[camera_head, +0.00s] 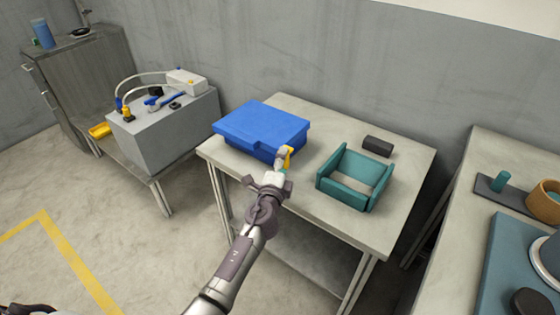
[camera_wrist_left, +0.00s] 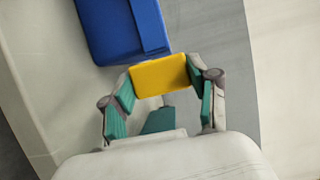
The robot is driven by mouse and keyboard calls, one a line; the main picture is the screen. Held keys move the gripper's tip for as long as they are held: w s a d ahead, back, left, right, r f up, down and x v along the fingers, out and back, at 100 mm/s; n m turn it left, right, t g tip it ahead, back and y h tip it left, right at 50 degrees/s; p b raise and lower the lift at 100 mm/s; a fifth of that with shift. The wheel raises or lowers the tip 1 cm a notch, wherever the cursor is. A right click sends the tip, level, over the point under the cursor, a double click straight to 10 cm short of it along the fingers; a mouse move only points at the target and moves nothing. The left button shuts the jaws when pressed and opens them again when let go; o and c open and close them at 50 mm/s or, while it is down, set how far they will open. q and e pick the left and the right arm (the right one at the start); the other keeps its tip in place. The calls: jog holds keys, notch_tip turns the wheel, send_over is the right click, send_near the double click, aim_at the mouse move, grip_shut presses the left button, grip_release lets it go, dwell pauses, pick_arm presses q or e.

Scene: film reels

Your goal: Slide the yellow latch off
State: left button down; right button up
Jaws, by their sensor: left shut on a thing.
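The yellow latch (camera_head: 287,156) is at the front right side of the blue case (camera_head: 262,128) on the middle table. In the left wrist view the latch (camera_wrist_left: 158,76) is a flat yellow piece between the green finger pads, close to the blue case (camera_wrist_left: 122,28). My left gripper (camera_wrist_left: 160,85) is shut on the latch; it also shows in the head view (camera_head: 284,161) at the case's front. I cannot tell whether the latch still touches the case. My right gripper is not in view.
A teal open tray (camera_head: 340,190) stands right of my left gripper on the same table (camera_head: 300,215). A dark block (camera_head: 378,146) lies behind the tray. A grey box (camera_head: 165,130) with tools stands on the left table. Another table with a blue mat is at right.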

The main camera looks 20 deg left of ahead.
pick_arm(q)
jog(key=shift+d+r, duration=0.1)
jog(key=shift+d, duration=0.25)
jog(key=shift+a, duration=0.15)
jog(key=shift+c, duration=1.4)
grip_release()
jog(key=shift+a, duration=0.2)
jog(key=s, duration=1.2)
jog(key=shift+d, duration=0.2)
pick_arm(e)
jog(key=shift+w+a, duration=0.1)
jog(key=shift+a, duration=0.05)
pick_arm(q)
jog(key=shift+w, duration=0.1)
